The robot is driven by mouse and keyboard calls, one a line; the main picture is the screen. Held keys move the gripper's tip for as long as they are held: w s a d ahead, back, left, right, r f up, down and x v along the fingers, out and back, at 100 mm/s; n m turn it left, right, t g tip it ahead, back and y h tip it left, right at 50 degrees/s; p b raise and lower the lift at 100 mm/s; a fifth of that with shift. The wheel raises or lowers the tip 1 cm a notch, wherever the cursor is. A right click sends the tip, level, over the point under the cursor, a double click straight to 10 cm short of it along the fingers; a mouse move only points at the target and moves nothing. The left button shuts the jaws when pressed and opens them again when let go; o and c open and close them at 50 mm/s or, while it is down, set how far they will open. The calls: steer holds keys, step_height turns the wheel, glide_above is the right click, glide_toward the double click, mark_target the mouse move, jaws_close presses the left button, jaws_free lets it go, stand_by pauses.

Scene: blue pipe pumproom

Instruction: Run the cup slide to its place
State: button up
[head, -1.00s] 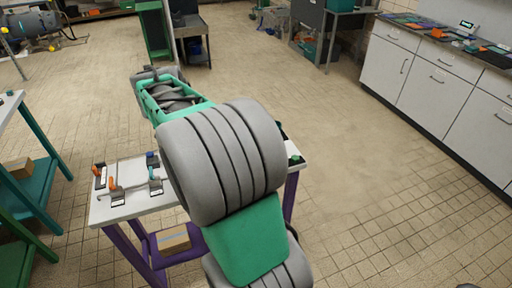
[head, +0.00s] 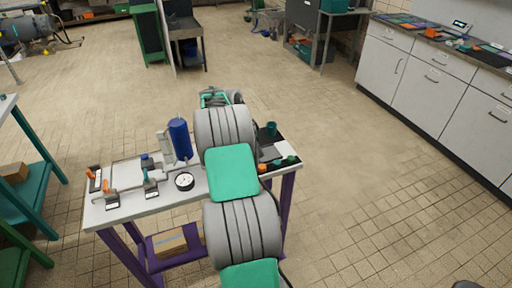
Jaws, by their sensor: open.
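A white-topped table (head: 163,203) with purple legs stands in front of me. On its left part is a low rail fixture (head: 124,187) with small orange and teal handles and a blue piece (head: 147,161) behind. A teal cup-shaped piece (head: 271,128) stands at the back right, by a black area. I cannot tell for certain which of these is the cup slide. My arm reaches over the middle of the table and covers part of it. My gripper's fingers are hidden beyond the arm.
A tall blue cylinder (head: 180,138) and a round white dial (head: 184,181) stand left of my arm. Small orange and green pieces lie on the right side. A cardboard box (head: 170,242) sits on the lower shelf. White cabinets (head: 430,90) line the right; the floor between is clear.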

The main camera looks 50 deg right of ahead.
steer(key=shift+c, duration=0.2)
jaws_close()
stand_by(1.1)
